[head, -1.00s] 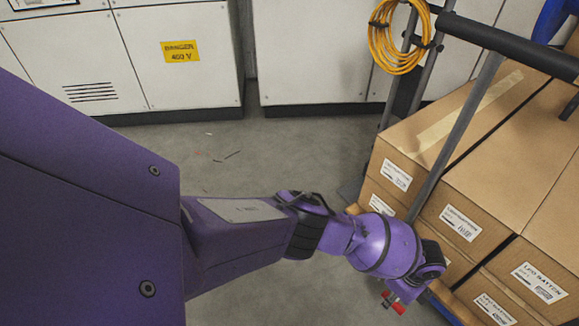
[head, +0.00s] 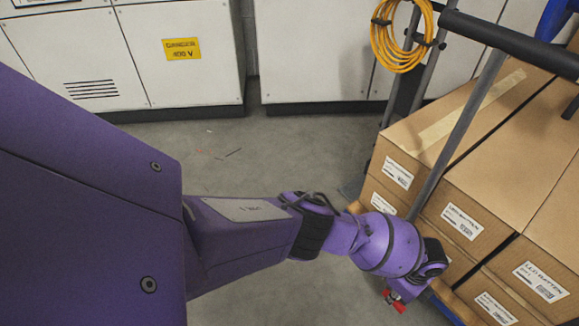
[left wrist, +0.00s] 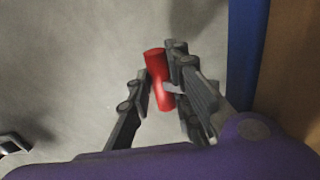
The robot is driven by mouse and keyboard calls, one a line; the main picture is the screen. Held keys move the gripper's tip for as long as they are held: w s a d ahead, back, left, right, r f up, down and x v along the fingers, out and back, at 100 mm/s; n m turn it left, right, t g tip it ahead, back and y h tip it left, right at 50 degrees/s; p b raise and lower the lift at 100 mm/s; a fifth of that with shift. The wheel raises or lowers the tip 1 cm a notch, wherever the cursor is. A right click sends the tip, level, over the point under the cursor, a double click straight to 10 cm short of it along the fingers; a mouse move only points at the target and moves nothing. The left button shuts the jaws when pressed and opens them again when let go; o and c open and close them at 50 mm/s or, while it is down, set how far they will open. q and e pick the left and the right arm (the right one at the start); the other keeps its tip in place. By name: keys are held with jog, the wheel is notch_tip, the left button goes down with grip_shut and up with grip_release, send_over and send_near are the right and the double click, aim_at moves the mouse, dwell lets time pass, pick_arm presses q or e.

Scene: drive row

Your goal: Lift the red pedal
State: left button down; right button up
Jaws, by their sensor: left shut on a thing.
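The red pedal (left wrist: 157,68) is a short red cylinder. In the left wrist view it lies between the two dark fingers of my left gripper (left wrist: 160,85), which is shut on it. A small pale piece shows beside the pedal at the right finger. In the head view a bit of the red pedal (head: 396,303) shows just below my left wrist, close to the cart's front left corner. The gripper fingers are mostly hidden there by the purple wrist. My right gripper is in neither view.
A cart stacked with cardboard boxes (head: 460,222) stands at the right, with a blue deck edge (left wrist: 241,60) close beside my gripper. A black handle bar (head: 505,42) and yellow cable coil (head: 400,55) are above.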

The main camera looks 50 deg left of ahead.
pick_arm(q)
jog(key=shift+r+g, duration=0.4)
jog(key=shift+g, duration=0.2)
jog(key=c, duration=1.6)
grip_release()
notch_tip(320, 180, up, 10)
